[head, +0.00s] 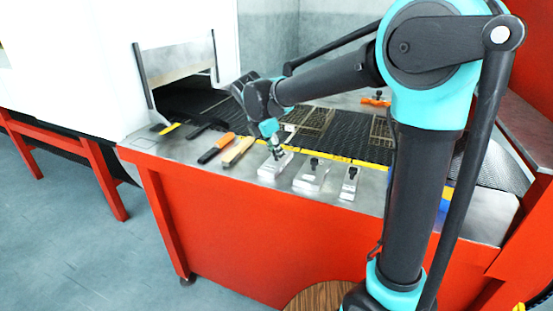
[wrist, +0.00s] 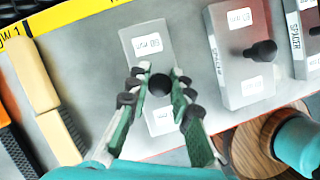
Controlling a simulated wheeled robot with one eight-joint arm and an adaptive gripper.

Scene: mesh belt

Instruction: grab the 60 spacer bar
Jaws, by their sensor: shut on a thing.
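The 60 spacer bar (wrist: 148,60) is a pale metal block with white labels, one reading 60 mm, and a round black knob on top. In the head view the bar (head: 268,172) is at the front of the metal table top. My gripper (wrist: 160,86) is above it with its green and grey fingers shut on the knob from both sides. My gripper also shows in the head view (head: 275,151), pointing down at the bar. I cannot tell whether the bar touches the table.
Two more knobbed spacer bars stand to the right, a wide one (head: 312,175) and a narrow one (head: 349,183). A wooden-handled tool (head: 238,151) and an orange-handled tool (head: 216,148) lie to the left. The dark mesh belt (head: 345,138) is behind, past a yellow strip.

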